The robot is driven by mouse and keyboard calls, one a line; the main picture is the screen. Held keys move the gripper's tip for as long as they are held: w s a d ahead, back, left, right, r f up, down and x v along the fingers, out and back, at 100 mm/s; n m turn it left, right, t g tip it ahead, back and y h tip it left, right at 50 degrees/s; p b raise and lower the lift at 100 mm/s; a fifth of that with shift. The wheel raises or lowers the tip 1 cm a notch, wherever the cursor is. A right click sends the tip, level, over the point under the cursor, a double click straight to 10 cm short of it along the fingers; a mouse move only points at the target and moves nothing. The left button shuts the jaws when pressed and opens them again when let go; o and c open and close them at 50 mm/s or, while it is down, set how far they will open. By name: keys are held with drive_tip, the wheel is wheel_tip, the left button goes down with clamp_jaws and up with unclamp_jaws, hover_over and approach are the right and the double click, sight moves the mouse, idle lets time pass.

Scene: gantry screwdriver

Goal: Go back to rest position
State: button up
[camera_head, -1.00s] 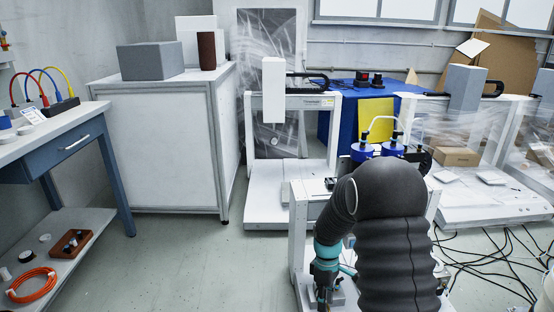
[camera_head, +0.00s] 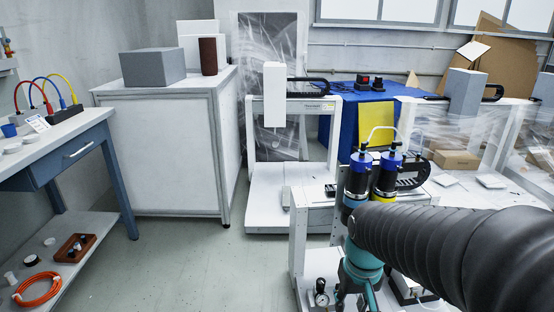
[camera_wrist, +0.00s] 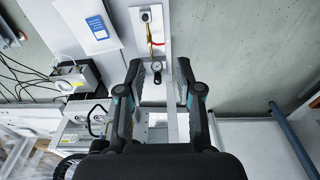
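My gripper (camera_wrist: 159,80) is open and empty in the wrist view, its two dark fingers spread apart. A small round gauge (camera_wrist: 157,66) shows between the fingers, on the equipment beyond them; the fingers do not grip it. In the head view my arm's black sleeve reaches in from the right, and my teal wrist (camera_head: 362,265) is over the near white gantry station (camera_head: 299,235). My fingers are not clear in that view. Two upright cylinders, one blue and black (camera_head: 357,180) and one yellow and blue (camera_head: 387,174), stand on this station behind my wrist.
A white cabinet (camera_head: 160,155) with grey box (camera_head: 152,67) stands left of the gantries. A workbench (camera_head: 80,150) is at far left. Another white gantry (camera_head: 274,95) stands behind. The floor (camera_head: 200,265) between bench and station is clear; cables (camera_wrist: 22,75) lie at left.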

drive_tip(key=s+r+t+p, duration=0.3)
drive_tip(key=s+r, duration=0.5)
drive_tip(key=r, duration=0.4)
drive_tip(key=shift+s+d+r+m+t, duration=0.2)
drive_tip(key=shift+d+m+t, duration=0.1)
drive_tip(key=shift+t, duration=0.5)
idle(0.8)
